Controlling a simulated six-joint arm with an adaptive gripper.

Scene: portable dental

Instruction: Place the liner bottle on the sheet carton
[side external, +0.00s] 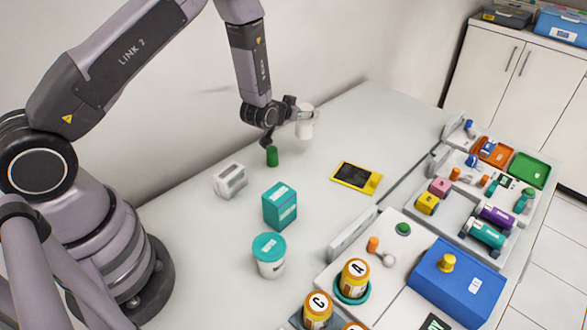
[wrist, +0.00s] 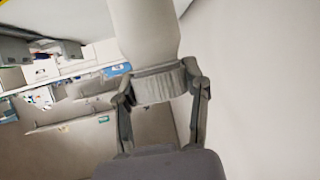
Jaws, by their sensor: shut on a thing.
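My gripper (side external: 298,114) is shut on a white bottle (side external: 306,131), which I take to be the liner bottle, and holds it above the back of the table. In the wrist view the pale bottle (wrist: 148,30) sits between the two fingers of my gripper (wrist: 160,84). A teal carton (side external: 280,206) stands upright on the table, below and in front of my gripper. A smaller white box (side external: 230,180) stands to its left. The labels are too small to read, so I cannot tell for sure which is the sheet carton.
A green cylinder (side external: 272,157) stands just below my gripper. A teal-lidded tub (side external: 269,254) stands in front of the teal carton. A yellow-and-black device (side external: 356,177) lies to the right. Trays with many small items and a blue box (side external: 458,283) fill the right side.

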